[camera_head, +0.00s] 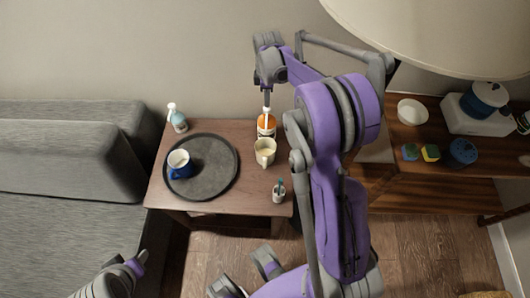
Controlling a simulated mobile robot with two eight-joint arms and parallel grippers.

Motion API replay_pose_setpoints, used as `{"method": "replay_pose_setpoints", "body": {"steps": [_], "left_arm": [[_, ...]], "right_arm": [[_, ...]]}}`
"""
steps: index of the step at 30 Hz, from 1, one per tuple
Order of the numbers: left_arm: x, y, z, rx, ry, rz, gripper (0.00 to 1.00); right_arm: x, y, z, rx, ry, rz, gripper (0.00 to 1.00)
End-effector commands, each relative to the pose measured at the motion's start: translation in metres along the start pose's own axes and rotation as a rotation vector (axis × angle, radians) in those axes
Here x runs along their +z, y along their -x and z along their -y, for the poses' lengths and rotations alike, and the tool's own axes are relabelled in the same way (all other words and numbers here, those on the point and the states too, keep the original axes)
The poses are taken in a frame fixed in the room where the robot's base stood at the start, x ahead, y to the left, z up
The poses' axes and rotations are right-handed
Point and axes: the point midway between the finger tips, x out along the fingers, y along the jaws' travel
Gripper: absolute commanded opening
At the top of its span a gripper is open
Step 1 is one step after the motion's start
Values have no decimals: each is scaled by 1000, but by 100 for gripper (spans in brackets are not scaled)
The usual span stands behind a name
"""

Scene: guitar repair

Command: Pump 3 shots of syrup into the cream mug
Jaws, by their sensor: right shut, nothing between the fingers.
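The cream mug (265,152) stands upright on the small wooden table, just in front of a bottle with an orange body (266,124) and a white pump top, which looks like the syrup. My right gripper (267,88) points down directly above the bottle's pump. It is shut with nothing between its fingers. I cannot tell whether its tips touch the pump head. The inside of the mug shows pale, and I cannot tell whether it holds syrup.
A round dark tray (215,182) holds a blue mug (179,163). A pale blue pump bottle (177,119) stands at the back left, and a small cup with utensils (279,192) at the front right. A sofa (70,170) adjoins the left. A lampshade (440,30) hangs over the right.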

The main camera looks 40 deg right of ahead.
Motion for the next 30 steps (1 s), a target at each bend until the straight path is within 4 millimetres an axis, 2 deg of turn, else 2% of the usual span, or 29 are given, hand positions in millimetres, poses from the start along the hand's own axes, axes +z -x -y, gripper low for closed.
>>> {"method": "replay_pose_setpoints", "body": {"steps": [11, 30], "left_arm": [[1, -1, 0, 0, 0, 0, 50], [10, -15, 0, 0, 0, 6, 50]], "right_arm": [[0, -2, 0, 0, 0, 0, 0], [0, -24, 0, 0, 0, 0, 0]]}}
